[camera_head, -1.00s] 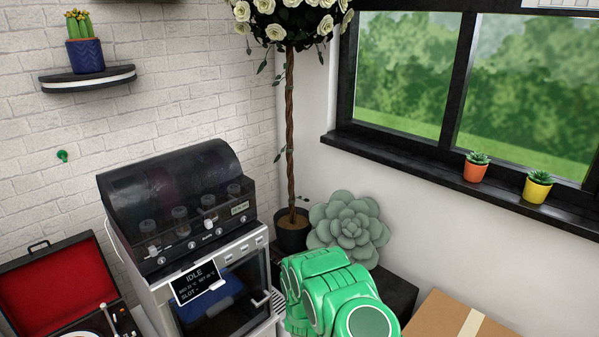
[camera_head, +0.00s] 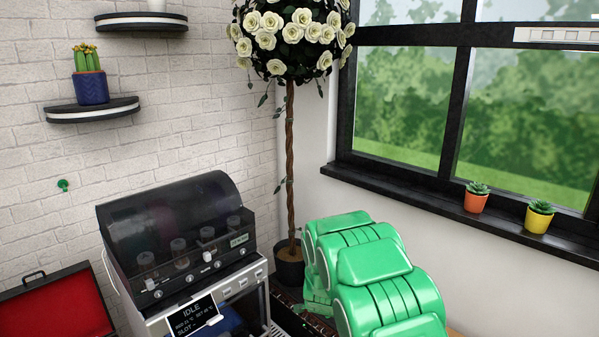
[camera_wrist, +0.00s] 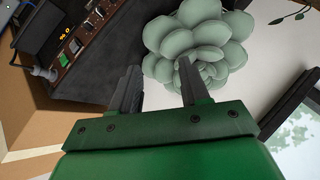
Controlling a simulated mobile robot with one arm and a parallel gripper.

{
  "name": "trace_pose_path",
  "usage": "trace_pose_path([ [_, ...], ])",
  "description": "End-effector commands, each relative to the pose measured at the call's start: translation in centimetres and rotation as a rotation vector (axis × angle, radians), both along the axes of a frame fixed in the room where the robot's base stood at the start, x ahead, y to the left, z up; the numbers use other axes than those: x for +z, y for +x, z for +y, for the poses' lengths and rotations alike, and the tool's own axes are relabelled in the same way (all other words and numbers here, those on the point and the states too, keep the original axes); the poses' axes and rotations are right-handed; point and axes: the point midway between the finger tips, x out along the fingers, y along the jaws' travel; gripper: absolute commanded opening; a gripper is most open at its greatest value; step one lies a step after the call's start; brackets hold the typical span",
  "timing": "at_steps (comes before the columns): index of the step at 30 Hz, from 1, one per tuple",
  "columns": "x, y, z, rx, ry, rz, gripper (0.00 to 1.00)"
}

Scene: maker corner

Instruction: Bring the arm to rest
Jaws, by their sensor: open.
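My green arm (camera_head: 370,275) stands at the lower right of the head view, folded in front of the corner by the window. My gripper (camera_wrist: 160,82) shows in the wrist view with its two dark fingers apart and nothing between them. Beyond the fingertips is a pale green succulent-shaped cushion or ornament (camera_wrist: 200,40); I cannot tell how far away it is. In the head view the gripper itself is hidden behind or below the arm.
A machine with a dark hood (camera_head: 170,235) and a display reading IDLE stands left of my arm. A potted rose tree (camera_head: 290,150) rises behind it. Two small potted succulents, orange (camera_head: 475,202) and yellow (camera_head: 537,220), stand on the window sill. An open red-lined case (camera_head: 50,310) is at lower left.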

Motion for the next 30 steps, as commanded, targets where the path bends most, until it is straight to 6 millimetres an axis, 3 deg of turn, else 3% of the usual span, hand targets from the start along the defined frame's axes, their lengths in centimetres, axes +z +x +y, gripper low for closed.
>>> trace_pose_path([
  [3,2.5,-1.2,0.0,0.046,-0.012,0.042,0.46],
  [14,8.6,-6.3,0.2,0.2,-0.051,0.187,0.46],
  [30,16.9,-17.0,-0.3,0.451,-0.113,0.389,0.46],
])
